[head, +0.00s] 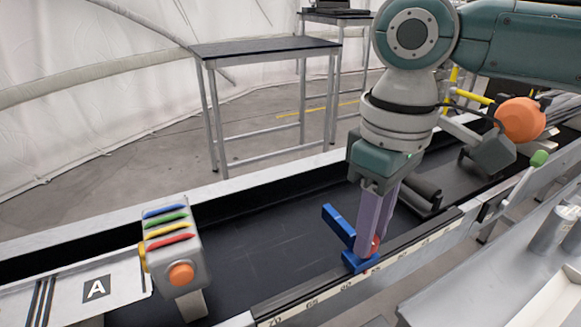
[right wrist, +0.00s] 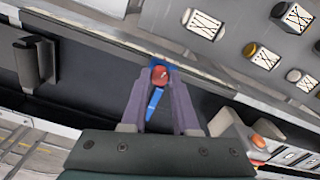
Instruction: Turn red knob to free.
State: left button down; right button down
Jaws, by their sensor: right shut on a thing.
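The red knob (right wrist: 159,73) sits on a blue slider piece (head: 357,263) on the ruled rail of the trough. In the head view only a bit of the red knob (head: 375,246) shows beside the fingers. A blue bar (head: 338,226) sticks out from the slider over the black trough floor. My right gripper (head: 368,245) comes down from above, its purple fingers shut on the red knob. In the right wrist view the fingertips (right wrist: 160,78) lie on both sides of the knob. My left gripper is not in view.
A grey box with coloured bars and an orange button (head: 180,274) stands at the left of the trough. The ruled rail (head: 410,236) runs along the near side. An orange ball (head: 520,119) and a green-tipped lever (head: 539,158) are at the right. A black-topped table (head: 262,48) stands behind.

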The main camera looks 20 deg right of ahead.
jog(key=shift+r+n+p, duration=0.35)
jog(key=shift+n+p, duration=0.65)
jog(key=shift+p, duration=0.15)
jog(key=shift+a+f+n, duration=0.1)
jog(key=shift+f+n, duration=0.05)
jog(key=shift+n, duration=0.35)
jog(key=shift+f+p, duration=0.15)
jog(key=shift+p, duration=0.15)
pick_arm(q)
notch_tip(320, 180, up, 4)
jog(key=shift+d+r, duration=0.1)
pick_arm(e)
jog(key=c, duration=0.7)
grip_release()
